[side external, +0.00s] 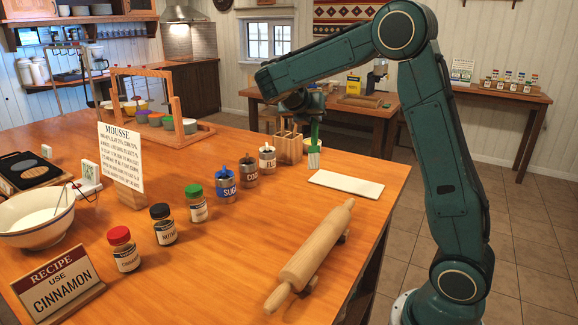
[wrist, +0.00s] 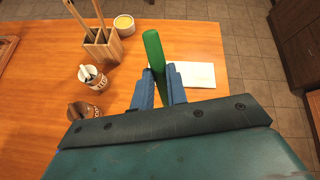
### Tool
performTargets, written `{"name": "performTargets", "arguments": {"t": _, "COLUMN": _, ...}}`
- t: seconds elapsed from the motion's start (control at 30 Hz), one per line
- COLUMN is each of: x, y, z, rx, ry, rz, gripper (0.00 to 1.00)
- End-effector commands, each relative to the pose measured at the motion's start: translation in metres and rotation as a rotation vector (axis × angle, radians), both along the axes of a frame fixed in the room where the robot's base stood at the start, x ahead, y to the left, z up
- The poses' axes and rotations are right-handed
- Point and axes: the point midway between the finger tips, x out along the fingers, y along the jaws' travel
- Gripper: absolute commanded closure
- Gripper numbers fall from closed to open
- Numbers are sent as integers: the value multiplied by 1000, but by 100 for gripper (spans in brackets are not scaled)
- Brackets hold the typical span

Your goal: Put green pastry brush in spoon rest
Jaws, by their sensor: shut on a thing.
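The green pastry brush (side external: 314,136) hangs upright, handle up and pale bristles down, just behind the left end of a flat white slab (side external: 346,184) that looks like the spoon rest. My gripper (side external: 305,106) is above the table and shut on the brush handle. In the wrist view, the green handle (wrist: 154,52) stands between my blue fingertips (wrist: 159,80), and the white slab (wrist: 189,76) lies to its right, partly hidden by a finger. The bristles are hidden there. I cannot tell whether they touch the table.
A wooden utensil holder (side external: 288,147) stands just left of the brush. Canisters and spice jars (side external: 197,203) run toward the front left. A rolling pin (side external: 312,256) lies in front of the slab. The slab's top is empty, with bare wood around it.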

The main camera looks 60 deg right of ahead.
Motion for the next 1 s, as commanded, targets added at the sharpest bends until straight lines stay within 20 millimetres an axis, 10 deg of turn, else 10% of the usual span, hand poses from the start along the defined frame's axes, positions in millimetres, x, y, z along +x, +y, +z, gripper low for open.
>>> {"name": "performTargets", "arguments": {"t": 0.5, "x": -38, "y": -145, "z": -27, "rx": -4, "ry": 0, "rz": -238, "gripper": 100}}
{"name": "performTargets", "arguments": {"t": 1.0, "x": -54, "y": -179, "z": -35, "rx": -6, "ry": -1, "rz": -291, "gripper": 100}}
